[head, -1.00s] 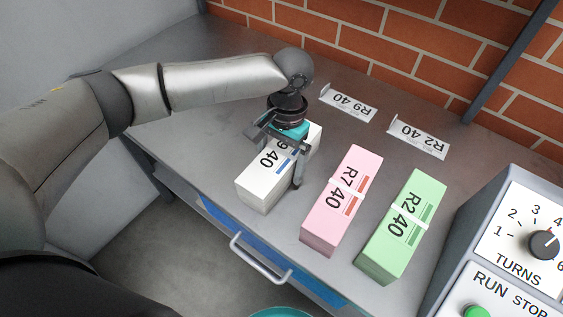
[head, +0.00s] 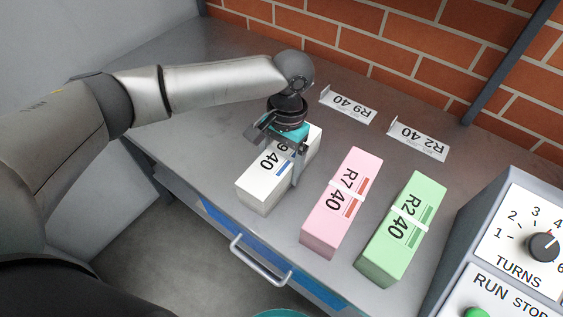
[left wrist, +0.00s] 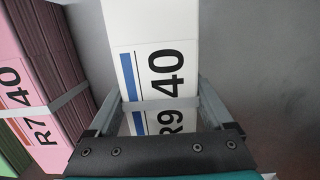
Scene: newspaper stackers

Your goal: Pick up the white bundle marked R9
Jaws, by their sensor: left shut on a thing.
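The white bundle marked R9 40 (head: 264,182) lies on the grey table at the left of a row of bundles. A blue bar is printed beside its lettering. My left gripper (head: 278,157) is above it, with its fingers down along both sides, shut on the bundle. In the left wrist view the white bundle (left wrist: 152,30) stands between the two fingers (left wrist: 152,108). The bundle appears to rest on the table; its far end is partly hidden by the gripper. My right gripper is not in view.
A pink R7 40 bundle (head: 332,222) and a green R2 40 bundle (head: 390,248) lie to the right. Label cards R9 40 (head: 348,104) and R2 40 (head: 418,139) are near the brick wall. A control box (head: 520,235) stands at right.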

